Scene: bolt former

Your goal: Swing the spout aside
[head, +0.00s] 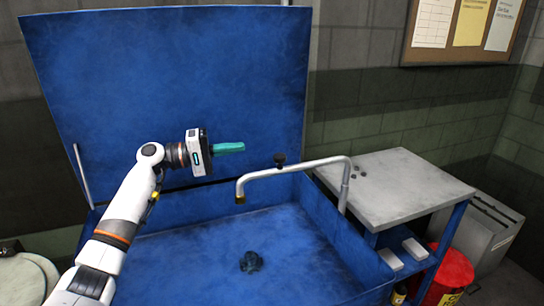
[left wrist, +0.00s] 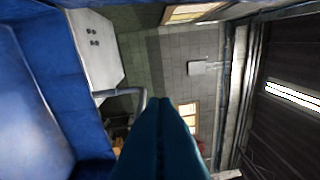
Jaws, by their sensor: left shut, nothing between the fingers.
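The spout (head: 300,165) is a grey bent pipe with a dark knob on top. It rises at the basin's right side and reaches left, its brass-coloured tip hanging over the blue basin (head: 185,245). My left gripper (head: 243,147) has teal fingers, which are shut and empty. In the head view it is up and left of the spout's tip, apart from it. In the left wrist view the shut fingers (left wrist: 165,115) fill the lower middle, and part of the grey spout pipe (left wrist: 125,92) shows left of them. My right gripper is in neither view.
A raised blue lid (head: 165,80) stands behind the basin. A grey-topped side table (head: 400,185), a red bin (head: 450,275) and a grey container (head: 490,235) are on the right. The space above the basin is mostly free.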

